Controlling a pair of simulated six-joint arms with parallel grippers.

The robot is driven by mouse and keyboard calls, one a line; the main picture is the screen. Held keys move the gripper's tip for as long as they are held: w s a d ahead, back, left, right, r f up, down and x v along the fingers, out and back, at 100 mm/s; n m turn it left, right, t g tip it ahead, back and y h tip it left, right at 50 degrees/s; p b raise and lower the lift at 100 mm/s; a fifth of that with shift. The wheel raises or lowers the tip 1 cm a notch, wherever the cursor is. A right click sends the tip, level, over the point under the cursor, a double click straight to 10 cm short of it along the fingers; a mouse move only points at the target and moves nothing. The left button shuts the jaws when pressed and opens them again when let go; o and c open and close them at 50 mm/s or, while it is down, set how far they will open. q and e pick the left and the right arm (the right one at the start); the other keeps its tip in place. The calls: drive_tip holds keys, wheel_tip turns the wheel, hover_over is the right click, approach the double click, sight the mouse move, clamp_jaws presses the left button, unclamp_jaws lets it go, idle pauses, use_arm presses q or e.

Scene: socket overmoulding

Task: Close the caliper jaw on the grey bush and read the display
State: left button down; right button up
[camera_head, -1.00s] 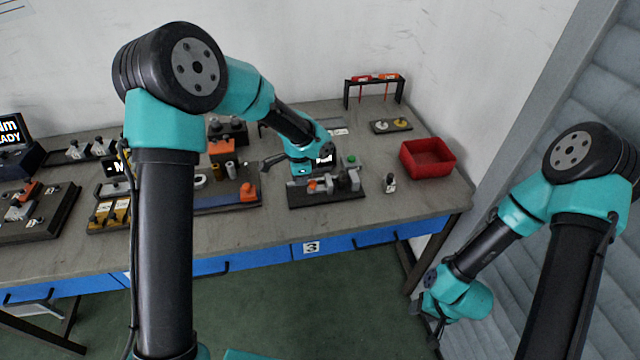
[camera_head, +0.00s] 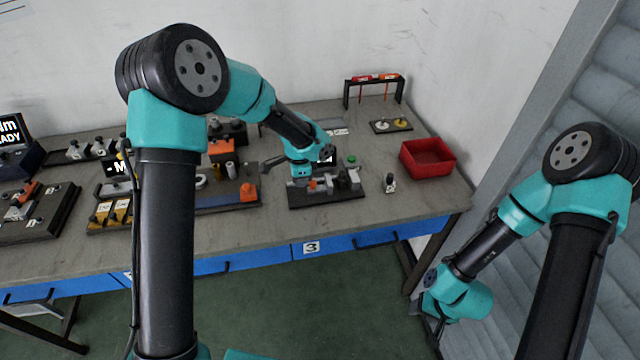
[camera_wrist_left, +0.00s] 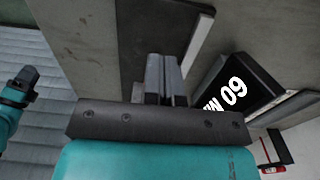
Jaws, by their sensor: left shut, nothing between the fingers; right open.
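The caliper fixture is a dark plate (camera_head: 325,201) with grey blocks (camera_head: 348,180) and an orange part (camera_head: 313,185). Its black display (camera_head: 330,158) is mostly behind my left wrist in the head view. The left wrist view shows the display (camera_wrist_left: 243,88) upside down; the visible part looks like 60 MM, partly covered by my gripper. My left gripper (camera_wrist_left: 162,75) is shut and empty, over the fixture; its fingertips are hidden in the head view. I cannot make out the grey bush or whether the jaw touches it. My right gripper (camera_head: 438,325) is open, low beside the bench.
A red bin (camera_head: 428,157) stands right of the fixture, with a small labelled item (camera_head: 390,183) between them. A green knob (camera_head: 351,160) sits behind the fixture's blocks. A low rack (camera_head: 375,82) stands behind. Other fixtures fill the bench to the left. The front right bench edge is clear.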

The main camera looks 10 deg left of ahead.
sight(312, 182)
use_arm(q)
drive_tip(key=shift+f, duration=1.3)
drive_tip(key=shift+w+d, duration=0.15)
drive_tip(key=shift+d, duration=0.35)
drive_tip(key=shift+w+d, duration=0.2)
drive_tip(key=shift+d, duration=0.25)
drive_tip(key=shift+w+d, duration=0.2)
drive_tip(key=shift+d, duration=0.25)
idle(1.1)
drive_tip(key=shift+w+d+r, duration=0.1)
drive_tip(key=shift+r, duration=3.95)
